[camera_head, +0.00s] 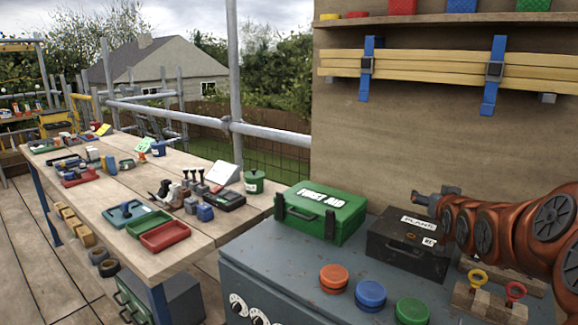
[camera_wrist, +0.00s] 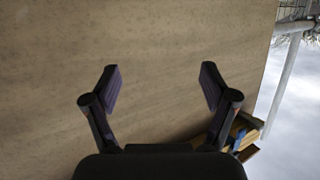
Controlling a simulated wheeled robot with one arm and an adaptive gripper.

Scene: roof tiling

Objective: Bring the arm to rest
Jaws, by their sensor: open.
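My gripper (camera_wrist: 161,80) shows in the wrist view with its two dark fingers spread wide apart. Nothing is between them. Behind the fingers is a plain brown board wall (camera_wrist: 160,40), and the fingers appear clear of it. In the head view my orange-brown arm reaches in from the right edge, over the grey cabinet top. I cannot make out the gripper's fingers in that view.
A black box (camera_head: 408,247) and a green first aid case (camera_head: 320,213) stand on the grey cabinet (camera_head: 275,260) near my arm. Red, blue and green round lids (camera_head: 371,294) lie in front. Strapped planks (camera_head: 425,69) hang on the wall. A cluttered workbench (camera_head: 105,215) runs left.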

